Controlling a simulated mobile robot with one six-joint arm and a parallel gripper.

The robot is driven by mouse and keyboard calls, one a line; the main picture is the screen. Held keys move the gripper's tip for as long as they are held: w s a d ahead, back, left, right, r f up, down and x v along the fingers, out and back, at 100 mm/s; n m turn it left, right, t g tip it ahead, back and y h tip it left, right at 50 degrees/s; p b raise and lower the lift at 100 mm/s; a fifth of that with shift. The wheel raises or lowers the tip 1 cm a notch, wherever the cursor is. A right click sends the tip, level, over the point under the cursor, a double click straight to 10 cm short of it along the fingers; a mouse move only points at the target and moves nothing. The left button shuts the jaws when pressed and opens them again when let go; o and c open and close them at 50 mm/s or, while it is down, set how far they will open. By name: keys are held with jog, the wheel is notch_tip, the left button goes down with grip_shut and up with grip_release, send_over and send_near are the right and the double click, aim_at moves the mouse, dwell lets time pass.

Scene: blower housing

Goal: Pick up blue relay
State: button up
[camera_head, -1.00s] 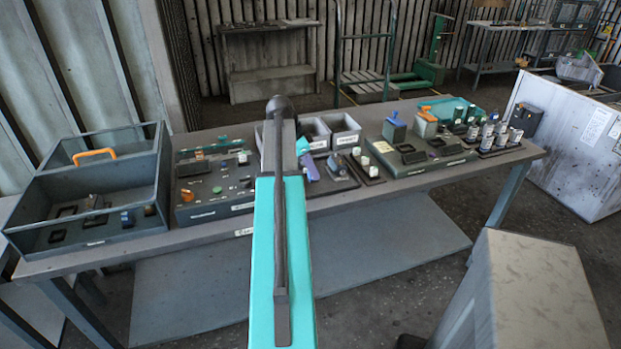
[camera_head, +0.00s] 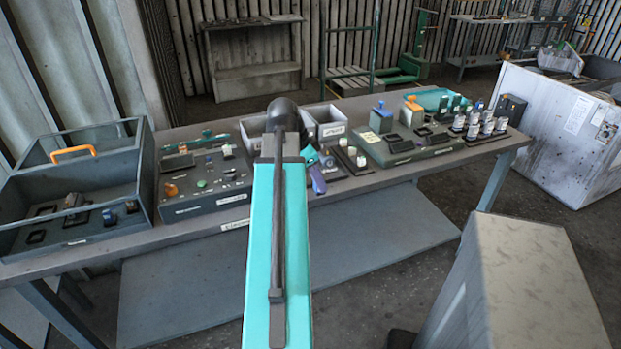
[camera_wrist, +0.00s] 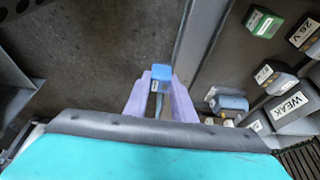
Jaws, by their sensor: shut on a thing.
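The blue relay (camera_wrist: 160,73) is a small blue block with a pale label on its side, in the middle of the wrist view. My gripper (camera_wrist: 160,82) has light purple fingers, one on each side of the relay, and is shut on it. In the camera_head view my gripper (camera_head: 317,180) shows purple at the front edge of the bench, right of my teal arm. My arm hides part of the bench behind it, and I cannot clearly make out the relay there.
The workbench (camera_head: 400,178) holds a grey divided bin (camera_head: 150,185) with an orange handle at left and a parts tray (camera_head: 215,203) beside it. Small containers (camera_head: 331,125) and a component board (camera_head: 400,157) stand to the right.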

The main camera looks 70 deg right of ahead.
jog(key=shift+s+a+r, duration=0.15)
jog(key=shift+s+a, duration=0.85)
jog(key=shift+w, duration=0.1)
jog(key=w+a+r+n+t+h+p, duration=0.1)
jog(key=w+a+r+n+p, duration=0.15)
jog(key=w+a, duration=0.7)
jog(key=w+a+r+n+t+p, duration=0.15)
jog(key=w+a+n, duration=0.25)
jog(key=w, duration=1.1)
jog(key=w+a+r+n+t+h+p, duration=0.1)
jog(key=w+a+r+n, duration=0.35)
jog(key=w, duration=0.75)
jog(key=w+a+r+n+t+y+p, duration=0.1)
jog(key=w+a+n, duration=0.4)
jog(key=a, duration=0.7)
jog(key=w+a+r+n+t+y+p, duration=0.1)
jog(key=w+a+n, duration=0.5)
jog(key=a, duration=0.7)
jog(key=w+a+r+n+t+y+p, duration=0.2)
jog(key=w+a+n, duration=0.4)
jog(key=a, duration=0.7)
jog(key=shift+w+a+r+t+y, duration=0.25)
jog(key=shift+w+t+y, duration=0.15)
jog(key=shift+w, duration=0.55)
